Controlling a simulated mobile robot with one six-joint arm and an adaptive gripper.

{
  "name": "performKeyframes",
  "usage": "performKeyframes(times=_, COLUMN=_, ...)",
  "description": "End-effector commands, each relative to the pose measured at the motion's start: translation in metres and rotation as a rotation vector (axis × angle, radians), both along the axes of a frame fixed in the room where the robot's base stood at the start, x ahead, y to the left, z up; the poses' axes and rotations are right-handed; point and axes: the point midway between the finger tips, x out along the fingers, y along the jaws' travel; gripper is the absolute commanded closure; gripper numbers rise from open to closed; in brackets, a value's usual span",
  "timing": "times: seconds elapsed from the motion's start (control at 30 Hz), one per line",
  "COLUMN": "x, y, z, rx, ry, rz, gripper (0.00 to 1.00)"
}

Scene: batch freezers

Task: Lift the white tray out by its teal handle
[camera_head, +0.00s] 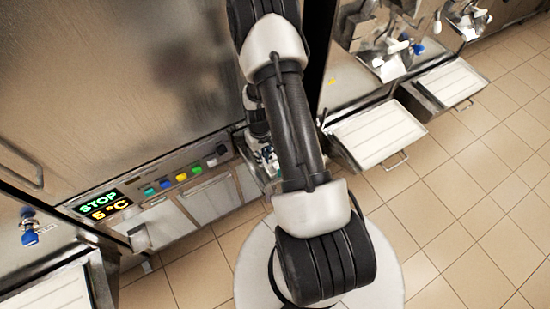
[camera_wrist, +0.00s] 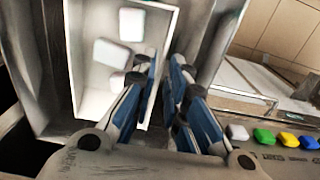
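In the wrist view, a white tray (camera_wrist: 88,62) with raised walls sits inside a grey metal compartment. It holds several white blocks, one of them near its middle (camera_wrist: 117,53). My gripper (camera_wrist: 163,68) is at the tray's right side, with its blue-and-grey fingers apart. The tray's right wall runs up close to the gap between the fingers; I cannot tell whether they touch it. No teal handle can be made out; the fingers may hide it. In the head view, my arm covers most of my gripper (camera_head: 266,158), beside the front of the machine.
A display panel (camera_head: 103,205) reads STOP and 5 °C, with coloured buttons (camera_head: 182,178) beside it. Pull-out shelves with white surfaces (camera_head: 375,136) stand to the right, another (camera_head: 455,83) farther off. A blue-knobbed tap (camera_head: 30,237) is at left. Tiled floor (camera_head: 450,190) is clear at right.

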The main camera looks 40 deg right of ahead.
Motion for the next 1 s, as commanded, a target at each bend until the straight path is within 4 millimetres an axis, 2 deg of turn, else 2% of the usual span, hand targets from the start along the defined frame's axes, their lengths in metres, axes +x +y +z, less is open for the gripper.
performKeyframes(times=0.1, x=-0.001, y=0.003, z=-0.022, rx=0.002, ry=0.003, rz=0.000, gripper=0.87)
performKeyframes(times=0.27, x=-0.001, y=0.003, z=-0.041, rx=0.001, ry=0.002, rz=0.000, gripper=0.87)
performKeyframes(times=0.5, x=0.000, y=0.002, z=-0.041, rx=0.000, ry=0.001, rz=0.000, gripper=0.87)
performKeyframes(times=0.7, x=-0.001, y=0.002, z=-0.041, rx=0.000, ry=0.001, rz=0.000, gripper=1.00)
performKeyframes(times=1.0, x=-0.001, y=0.003, z=-0.041, rx=0.000, ry=0.001, rz=0.000, gripper=1.00)
